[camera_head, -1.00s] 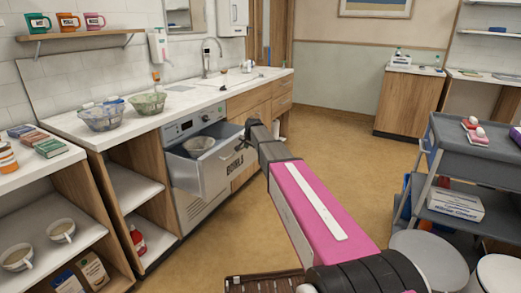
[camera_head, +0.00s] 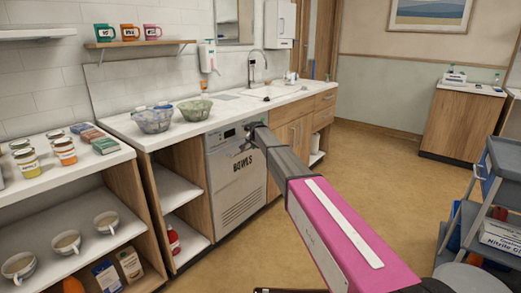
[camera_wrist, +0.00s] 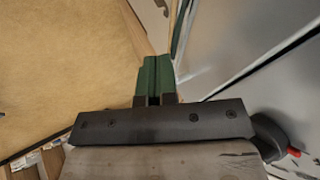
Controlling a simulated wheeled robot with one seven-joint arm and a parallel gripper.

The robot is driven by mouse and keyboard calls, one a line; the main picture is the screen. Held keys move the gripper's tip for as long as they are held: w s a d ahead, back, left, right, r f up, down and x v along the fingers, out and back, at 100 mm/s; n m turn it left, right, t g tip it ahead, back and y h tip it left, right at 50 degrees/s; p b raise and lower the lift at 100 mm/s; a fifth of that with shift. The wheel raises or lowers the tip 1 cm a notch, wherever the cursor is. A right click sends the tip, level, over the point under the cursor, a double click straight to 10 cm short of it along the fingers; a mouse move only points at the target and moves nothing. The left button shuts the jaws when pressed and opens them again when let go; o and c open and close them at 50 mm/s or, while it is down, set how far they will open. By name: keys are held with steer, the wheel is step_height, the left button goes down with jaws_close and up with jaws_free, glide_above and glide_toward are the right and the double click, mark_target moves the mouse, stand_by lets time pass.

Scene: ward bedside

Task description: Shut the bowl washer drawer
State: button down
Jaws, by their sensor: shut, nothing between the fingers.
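The bowl washer drawer (camera_head: 222,163) has a grey front marked "BOWLS" and looks flush with the washer body (camera_head: 232,205) below the counter. The bowl inside is hidden. My gripper (camera_head: 248,140) is at the upper right of the drawer front, close to it; I cannot tell if it touches. In the wrist view my gripper (camera_wrist: 157,62) shows its green fingers together and empty, beside a grey metal panel (camera_wrist: 240,50).
An open shelf unit (camera_head: 70,215) with cups is at the left. A grey cart (camera_head: 500,190) stands at the right. The floor (camera_head: 390,190) between is clear.

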steer(key=shift+w+a, duration=0.4)
steer(key=shift+a, duration=0.1)
steer(key=shift+w+a, duration=0.1)
steer(key=s+d+r, duration=0.5)
steer(key=s+r, duration=0.3)
steer(key=r, duration=0.1)
steer(key=s+d+f+n+g, duration=0.1)
steer(key=s+d+f, duration=0.4)
steer(key=s, duration=0.3)
steer(key=s+d+f+n+g+h, duration=0.1)
steer(key=s+d+f, duration=0.45)
steer(key=s, duration=0.25)
steer(key=s+d+f+n+g, duration=0.1)
steer(key=s+d+f, duration=0.4)
steer(key=s, duration=0.3)
steer(key=s+d+f+n+g, duration=0.1)
steer(key=s+d+f, duration=0.1)
steer(key=s, duration=0.6)
steer(key=s+d+f+n+g, duration=0.1)
steer(key=s+d+f, duration=0.2)
steer(key=s, duration=0.6)
steer(key=s+d+f+n+g, duration=0.1)
steer(key=s+d+f, duration=0.1)
steer(key=s+d, duration=0.3)
steer(key=s, duration=0.3)
steer(key=shift+s+f+g+h, duration=0.25)
steer(key=shift+f+g+h, duration=0.05)
steer(key=shift+f+h, duration=0.1)
